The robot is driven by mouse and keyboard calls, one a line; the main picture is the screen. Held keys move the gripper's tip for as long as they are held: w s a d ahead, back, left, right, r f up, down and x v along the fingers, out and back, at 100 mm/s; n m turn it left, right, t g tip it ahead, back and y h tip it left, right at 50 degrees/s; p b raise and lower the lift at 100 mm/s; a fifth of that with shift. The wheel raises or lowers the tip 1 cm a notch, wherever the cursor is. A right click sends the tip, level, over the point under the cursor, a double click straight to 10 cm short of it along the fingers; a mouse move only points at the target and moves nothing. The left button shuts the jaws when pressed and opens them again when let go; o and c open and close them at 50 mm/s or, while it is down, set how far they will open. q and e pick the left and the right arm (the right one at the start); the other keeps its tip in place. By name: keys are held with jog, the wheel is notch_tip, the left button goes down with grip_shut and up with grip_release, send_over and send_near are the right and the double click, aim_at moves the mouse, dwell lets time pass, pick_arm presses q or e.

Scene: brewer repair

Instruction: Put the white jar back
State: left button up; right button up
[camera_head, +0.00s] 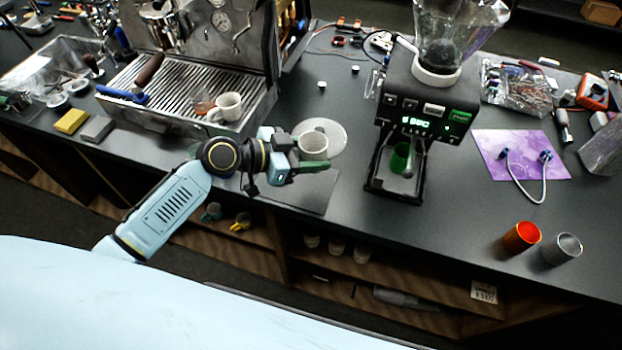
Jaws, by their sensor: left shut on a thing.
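The white jar (314,142), a small cup-like vessel, is upright at the middle of the counter. My left gripper (311,155) reaches in from the left and is shut on it. A green finger lies across the jar's near side and hides its lower part. A pale round disc (338,136) shows behind and around the jar. I cannot tell whether the jar touches the disc or is held above it. My right gripper is out of view.
An espresso machine (200,70) with a white cup (227,106) on its tray stands at left. A grinder (420,120) stands close on the right. Orange (522,237) and grey (563,248) cups stand at the front right. A dark mat (300,190) lies near the front edge.

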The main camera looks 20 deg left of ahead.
pick_arm(q)
send_over(310, 188)
notch_tip(310, 188, down, 5)
jog(key=shift+d+r, duration=0.1)
jog(key=shift+f+b, duration=0.45)
jog(key=shift+f, duration=1.9)
jog(key=o, duration=1.1)
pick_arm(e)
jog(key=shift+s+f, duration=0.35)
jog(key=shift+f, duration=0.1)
pick_arm(q)
jog(key=b+v, duration=0.1)
jog(key=v, duration=1)
jog(key=shift+b, duration=0.4)
jog(key=shift+s+a+r, duration=0.3)
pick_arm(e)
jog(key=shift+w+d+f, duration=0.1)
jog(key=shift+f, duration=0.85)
